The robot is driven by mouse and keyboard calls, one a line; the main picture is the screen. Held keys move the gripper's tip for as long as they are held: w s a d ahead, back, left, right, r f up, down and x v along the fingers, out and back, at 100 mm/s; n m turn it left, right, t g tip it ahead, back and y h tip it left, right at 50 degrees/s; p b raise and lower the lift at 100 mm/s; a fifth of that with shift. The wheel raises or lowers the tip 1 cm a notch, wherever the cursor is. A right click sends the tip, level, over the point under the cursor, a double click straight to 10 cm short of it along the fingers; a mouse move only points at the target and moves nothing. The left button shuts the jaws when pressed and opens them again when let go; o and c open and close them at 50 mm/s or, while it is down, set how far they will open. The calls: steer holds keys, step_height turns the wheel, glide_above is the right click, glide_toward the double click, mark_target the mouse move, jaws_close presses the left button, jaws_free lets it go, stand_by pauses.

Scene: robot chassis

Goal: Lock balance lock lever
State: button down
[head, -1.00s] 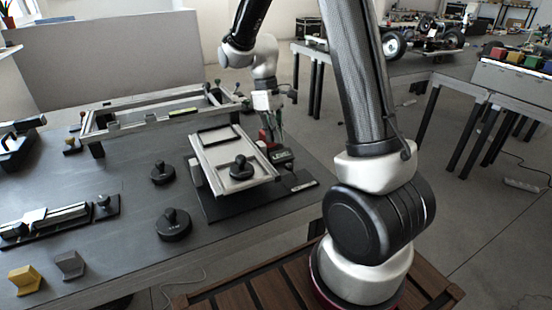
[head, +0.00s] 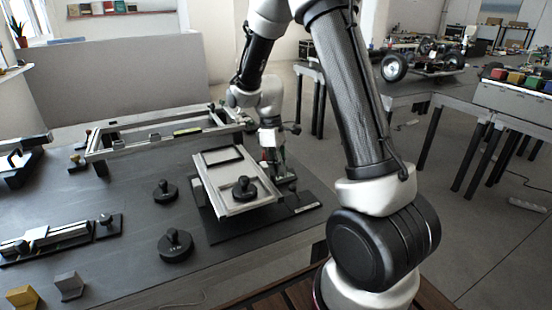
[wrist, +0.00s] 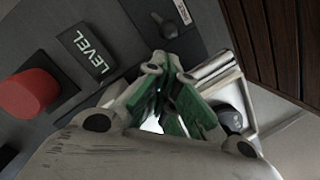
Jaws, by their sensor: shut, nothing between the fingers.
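The balance is a pale tilted tray (head: 218,170) above a black base plate (head: 300,205). In the wrist view a small black lever with a round knob (wrist: 170,28) lies on a dark plate at the top, near a small white label. It looks like the lock lever, but I cannot read the label. My gripper (head: 278,172) is low behind the tray's right side in the head view. In the wrist view its green-padded fingers (wrist: 168,75) are shut and empty, apart from the lever knob. In the head view the lever is too small to tell.
A black knobbed weight (head: 244,188) sits on the tray. The wrist view shows a "LEVEL" plate (wrist: 88,50) and a red knob (wrist: 30,92) at left. More black weights (head: 175,244) stand on the grey table (head: 130,210). A long metal frame (head: 150,130) stands behind.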

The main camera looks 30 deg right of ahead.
steer(key=shift+s+d+f, duration=0.1)
steer(key=shift+s+f, duration=0.1)
steer(key=shift+f, duration=0.75)
steer(key=shift+s+f, duration=0.15)
steer(key=shift+f, duration=0.8)
steer(key=shift+d, duration=0.1)
steer(key=shift+d+r+y, duration=0.2)
steer(key=shift+y, duration=0.1)
steer(key=shift+d+r+y, duration=0.2)
steer(key=shift+d+y, duration=0.2)
steer(key=shift+y, duration=0.1)
steer(key=d+y, duration=0.1)
steer(key=y, duration=0.1)
steer(key=d+y, duration=0.2)
steer(key=d+r+y, duration=0.1)
steer(key=d+y, duration=0.1)
steer(key=shift+d+r+n, duration=0.1)
steer(key=shift+n, duration=0.3)
steer(key=shift+r, duration=0.15)
